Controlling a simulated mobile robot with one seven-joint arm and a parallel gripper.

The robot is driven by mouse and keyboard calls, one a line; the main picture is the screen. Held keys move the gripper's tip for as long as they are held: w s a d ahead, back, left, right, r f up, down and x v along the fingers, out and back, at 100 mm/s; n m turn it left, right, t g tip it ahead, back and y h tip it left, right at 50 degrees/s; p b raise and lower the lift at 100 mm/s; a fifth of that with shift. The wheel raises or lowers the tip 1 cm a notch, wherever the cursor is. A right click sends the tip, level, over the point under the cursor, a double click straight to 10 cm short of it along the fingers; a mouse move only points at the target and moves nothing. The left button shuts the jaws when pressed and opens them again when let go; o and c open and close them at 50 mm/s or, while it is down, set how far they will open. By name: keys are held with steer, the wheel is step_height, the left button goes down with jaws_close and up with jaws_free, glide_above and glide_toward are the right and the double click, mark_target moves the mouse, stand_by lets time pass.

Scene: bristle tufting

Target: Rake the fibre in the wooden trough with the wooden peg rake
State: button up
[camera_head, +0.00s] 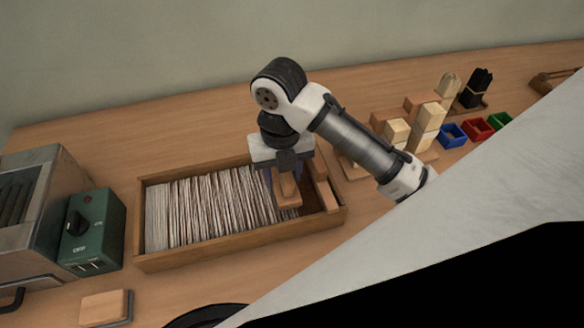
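The wooden trough (188,258) is a long open box on the bench, left of centre. Pale fibre (205,208) stands in it in tight upright rows, filling most of its length; the right end is bare. My gripper (287,172) points down over the right part of the trough. It appears shut on the upright handle of the wooden peg rake (287,199), whose block sits at the right edge of the fibre. The rake's pegs are hidden, and I cannot tell whether they touch the fibre.
A green switch box (92,232) and a metal machine (40,200) stand left of the trough. A small wooden block (103,307) lies in front. Wooden blocks (428,122) and blue (452,135), red (477,128) and green (499,120) trays stand at right.

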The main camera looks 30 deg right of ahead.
steer(key=w+a+p, duration=0.1)
steer(key=w+a, duration=0.1)
steer(key=a, duration=0.6)
steer(key=w+a+p, duration=0.2)
steer(key=w+a, duration=0.1)
steer(key=a, duration=0.5)
steer(key=w+a+p, duration=0.1)
steer(key=w+a, duration=0.1)
steer(key=a, duration=0.6)
steer(key=shift+w+a+p, duration=0.1)
steer(key=shift+w+p, duration=0.25)
steer(key=shift+w, duration=0.05)
steer(key=shift+a+r, duration=0.15)
steer(key=shift+a, duration=0.2)
steer(key=shift+s+d, duration=0.1)
steer(key=shift+d, duration=0.35)
steer(key=s+d+b, duration=0.1)
steer(key=s+d, duration=0.1)
steer(key=d, duration=0.6)
steer(key=s+d+b, duration=0.2)
steer(key=s+d, duration=0.1)
steer(key=d, duration=0.6)
steer(key=s+d+b, duration=0.2)
steer(key=s+d, duration=0.1)
steer(key=d, duration=0.6)
steer(key=shift+s, duration=0.15)
steer(key=shift+a, duration=0.1)
